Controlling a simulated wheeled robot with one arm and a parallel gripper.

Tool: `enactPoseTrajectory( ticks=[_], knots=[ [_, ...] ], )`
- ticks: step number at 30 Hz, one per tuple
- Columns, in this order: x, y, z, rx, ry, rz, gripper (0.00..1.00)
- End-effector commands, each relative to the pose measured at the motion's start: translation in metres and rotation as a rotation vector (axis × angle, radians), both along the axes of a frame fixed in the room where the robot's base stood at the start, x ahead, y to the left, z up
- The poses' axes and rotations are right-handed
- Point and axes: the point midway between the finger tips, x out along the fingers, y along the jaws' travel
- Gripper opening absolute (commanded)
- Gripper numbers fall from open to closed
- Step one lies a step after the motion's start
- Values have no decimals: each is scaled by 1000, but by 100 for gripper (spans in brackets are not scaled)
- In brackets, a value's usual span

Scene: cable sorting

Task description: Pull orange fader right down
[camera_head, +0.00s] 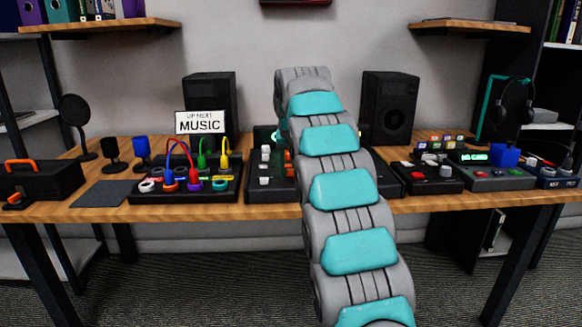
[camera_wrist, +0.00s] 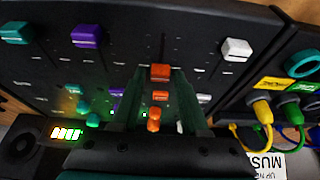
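In the wrist view, the dark panel of the mixer (camera_wrist: 125,45) carries coloured fader caps. An orange cap (camera_wrist: 160,72) sits at the tips of my gripper (camera_wrist: 165,80). A second orange cap (camera_wrist: 160,96) and an orange knob (camera_wrist: 153,118) show between the two dark green fingers. The fingers stand apart, with a visible gap between them. I cannot tell whether they touch an orange cap. In the head view, the mixer (camera_head: 257,185) is largely behind my arm. Part of an orange control (camera_head: 288,157) shows at the arm's left edge; my gripper is hidden there.
Teal (camera_wrist: 14,33), purple (camera_wrist: 86,35) and white (camera_wrist: 236,49) caps lie around the gripper. A cable board (camera_head: 185,192) stands left of the mixer. Right of it are a box with a red button (camera_head: 430,175) and a device with a green display (camera_head: 485,172). Speakers stand behind.

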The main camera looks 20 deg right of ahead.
Motion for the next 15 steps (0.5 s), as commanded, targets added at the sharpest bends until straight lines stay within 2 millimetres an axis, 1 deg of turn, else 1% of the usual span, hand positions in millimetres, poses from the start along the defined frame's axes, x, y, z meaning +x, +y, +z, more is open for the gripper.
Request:
enactPoseTrajectory(
  ticks=[1,2,11,15],
  knots=[
    [0,0,0,0,0,0,38],
    [0,0,0,0,0,0,34],
    [0,0,0,0,0,0,0],
    [0,0,0,0,0,0,0]
  ],
)
